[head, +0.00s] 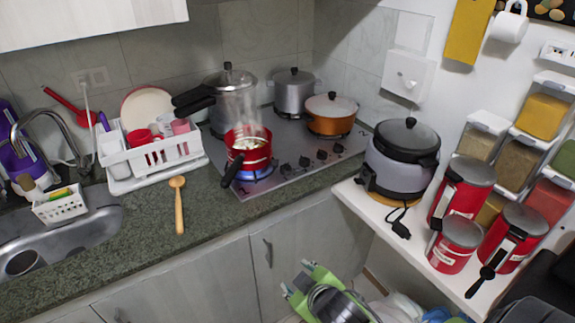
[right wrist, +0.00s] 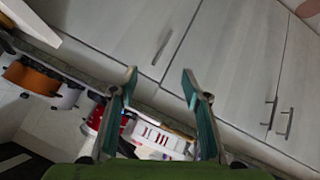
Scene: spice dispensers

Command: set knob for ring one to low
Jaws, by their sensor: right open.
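The stove (head: 290,150) is a steel cooktop set in the counter. My right gripper (head: 297,278) is green, low in front of the counter cabinets, below and apart from the knobs. In the right wrist view its fingers (right wrist: 159,74) are spread with nothing between them. My left gripper is not in view.
A pressure cooker (head: 235,103), a steel pot (head: 294,92) and an orange pot (head: 331,114) stand on the stove. A dish rack (head: 140,157) and wooden spoon (head: 179,205) are left of it. A white shelf (head: 385,217) with a rice cooker (head: 400,165) and red canisters juts out at right.

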